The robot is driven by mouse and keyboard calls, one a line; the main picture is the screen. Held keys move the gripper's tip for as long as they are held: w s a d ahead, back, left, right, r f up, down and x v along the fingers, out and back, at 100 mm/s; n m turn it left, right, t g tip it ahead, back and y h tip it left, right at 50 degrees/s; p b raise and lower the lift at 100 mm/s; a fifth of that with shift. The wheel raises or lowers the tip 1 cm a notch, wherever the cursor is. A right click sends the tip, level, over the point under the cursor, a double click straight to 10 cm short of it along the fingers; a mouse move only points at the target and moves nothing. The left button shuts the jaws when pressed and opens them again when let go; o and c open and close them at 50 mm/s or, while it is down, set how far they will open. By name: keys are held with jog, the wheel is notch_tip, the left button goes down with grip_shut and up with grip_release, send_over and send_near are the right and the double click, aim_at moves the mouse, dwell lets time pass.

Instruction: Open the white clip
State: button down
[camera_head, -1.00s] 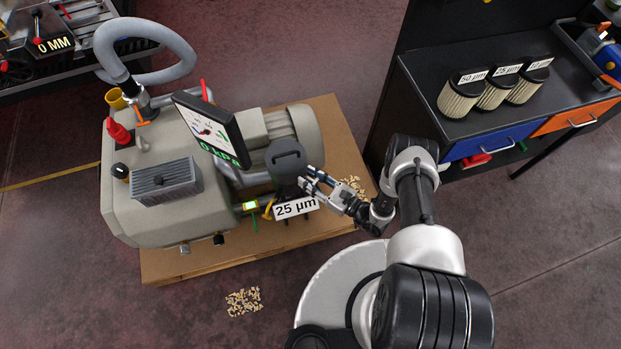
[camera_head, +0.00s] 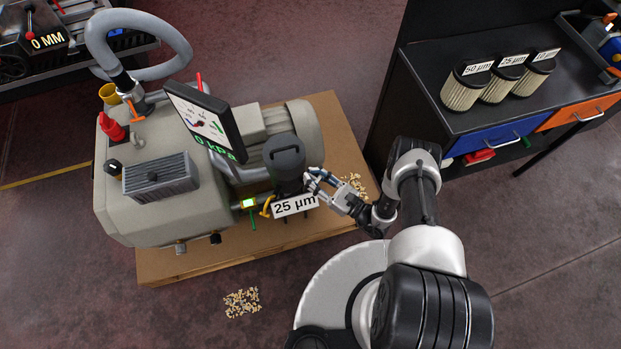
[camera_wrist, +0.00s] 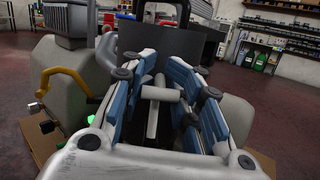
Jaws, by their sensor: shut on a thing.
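The white clip (camera_wrist: 160,94) shows in the wrist view as a pale bar on a short stem, between the blue-padded fingers of my gripper (camera_wrist: 161,72). My gripper is shut on the clip. In the head view, my gripper (camera_head: 314,181) is at the right side of the black filter housing (camera_head: 285,160); the clip cannot be made out there. The housing stands upright on the grey vacuum pump (camera_head: 180,210), behind a "25 µm" label (camera_head: 296,205). In the wrist view, the dark housing (camera_wrist: 185,42) is just beyond the fingers.
A display (camera_head: 205,122) reading 0 kPa stands over the pump. A yellow handle (camera_head: 266,207) is left of the label. Three labelled filters (camera_head: 503,80) stand on the bench at right. Loose pellets lie on the floor (camera_head: 242,301) and wooden base (camera_head: 354,185).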

jog(key=shift+s+d+f+t+y+b, duration=0.1)
jog(key=shift+s+d+t+y+b, duration=0.25)
jog(key=shift+y+b, duration=0.2)
jog(key=shift+w, duration=0.1)
jog(key=c, duration=1.1)
grip_release()
jog(key=v, duration=0.7)
jog(key=shift+d, duration=0.15)
jog(key=shift+o, duration=0.2)
